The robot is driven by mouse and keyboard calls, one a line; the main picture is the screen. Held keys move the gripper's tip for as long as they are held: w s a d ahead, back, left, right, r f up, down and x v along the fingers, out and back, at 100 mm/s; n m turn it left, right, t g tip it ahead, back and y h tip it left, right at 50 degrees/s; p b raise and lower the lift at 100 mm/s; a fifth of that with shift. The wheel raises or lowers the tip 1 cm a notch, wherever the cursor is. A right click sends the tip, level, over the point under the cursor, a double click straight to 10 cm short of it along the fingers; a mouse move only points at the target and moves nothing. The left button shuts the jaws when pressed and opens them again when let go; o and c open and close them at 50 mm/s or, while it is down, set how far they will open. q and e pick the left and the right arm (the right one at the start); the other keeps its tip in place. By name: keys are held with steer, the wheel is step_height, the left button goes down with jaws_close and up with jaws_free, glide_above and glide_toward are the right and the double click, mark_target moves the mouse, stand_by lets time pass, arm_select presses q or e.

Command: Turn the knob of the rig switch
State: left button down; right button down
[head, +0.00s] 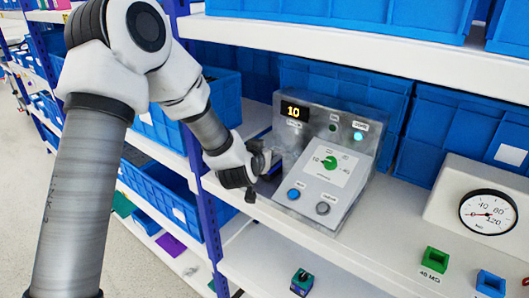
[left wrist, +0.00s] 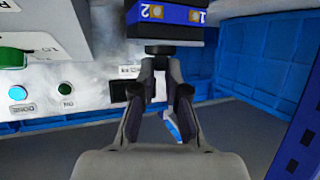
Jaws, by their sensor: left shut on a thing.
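The grey test panel (head: 358,120) stands on the shelf with a display reading 10. Its green knob (head: 330,162) sits on a white dial plate; it also shows at the left edge of the left wrist view (left wrist: 12,58). My left gripper (head: 262,168) is left of the panel, apart from the green knob. In the left wrist view my gripper (left wrist: 162,62) is shut on the black stem of a blue block (left wrist: 168,14) marked 2 and 1. In the head view this block is mostly hidden. My right gripper is out of view.
A blue button (head: 294,194) and a grey button (head: 323,208) are below the knob. A cyan lamp (head: 358,135) is lit. A gauge (head: 487,212), a green socket (head: 435,260) and a blue socket (head: 490,284) are at right. A teal block (head: 302,282) is lower down. Blue bins stand behind.

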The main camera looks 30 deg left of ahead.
arm_select(q)
steer(key=shift+w+r, duration=0.1)
steer(key=shift+r, duration=0.1)
stand_by(0.3)
steer(key=c, duration=1.2)
jaws_free()
steer(key=shift+a, duration=0.15)
steer(key=shift+o, duration=0.8)
steer(key=shift+a+f, duration=0.3)
steer(key=shift+s+d+r, duration=0.2)
steer(key=shift+s+d, duration=0.1)
steer(key=v, duration=1.1)
